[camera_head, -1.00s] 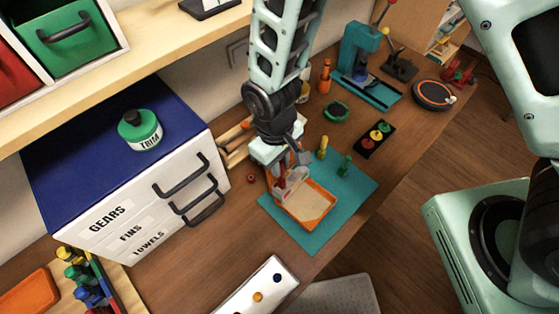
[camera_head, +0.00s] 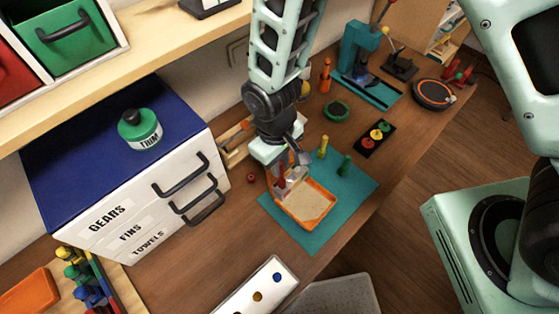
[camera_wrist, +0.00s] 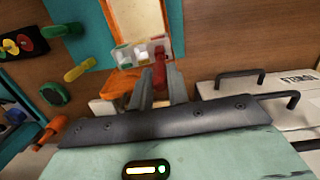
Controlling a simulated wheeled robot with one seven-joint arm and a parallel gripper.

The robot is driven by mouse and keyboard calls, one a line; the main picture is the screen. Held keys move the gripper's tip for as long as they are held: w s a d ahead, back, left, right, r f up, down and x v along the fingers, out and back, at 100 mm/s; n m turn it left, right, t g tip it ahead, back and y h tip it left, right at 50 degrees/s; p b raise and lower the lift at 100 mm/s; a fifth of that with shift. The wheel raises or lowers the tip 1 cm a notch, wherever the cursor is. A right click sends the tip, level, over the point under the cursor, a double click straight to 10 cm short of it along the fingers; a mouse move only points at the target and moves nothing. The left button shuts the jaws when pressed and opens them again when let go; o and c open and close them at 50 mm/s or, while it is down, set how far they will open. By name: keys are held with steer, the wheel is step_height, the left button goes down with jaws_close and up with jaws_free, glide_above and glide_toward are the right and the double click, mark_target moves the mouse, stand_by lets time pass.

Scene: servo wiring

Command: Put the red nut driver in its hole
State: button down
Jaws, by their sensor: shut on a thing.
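In the head view, only a small bit of red shows at the fingers. A small pale box with green, white and red parts (camera_wrist: 140,53) lies just beyond the fingertips. A rack with yellow, green and blue handles (camera_head: 84,278) stands at the lower left. I cannot make out an empty hole in it.
The orange tray (camera_head: 322,228) lies on a teal mat (camera_head: 355,190), with yellow (camera_head: 323,146) and green (camera_head: 345,165) pegs nearby. A drawer cabinet (camera_head: 130,215) stands to the left. A white strip with coloured dots (camera_head: 240,297) lies at the front. Bare bench lies between.

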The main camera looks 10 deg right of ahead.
steer(key=shift+f+b, duration=0.6)
steer(key=shift+f, duration=0.3)
steer(key=c, duration=0.8)
jaws_free()
steer(key=shift+r, duration=0.15)
steer(key=shift+w+a+r+p, duration=0.1)
steer(key=shift+r+p, duration=1.2)
steer(key=shift+r, duration=0.4)
steer(key=shift+w+r+p, duration=0.1)
steer(key=shift+r+p, duration=1.2)
steer(key=shift+r, duration=0.4)
steer(key=shift+b, duration=0.35)
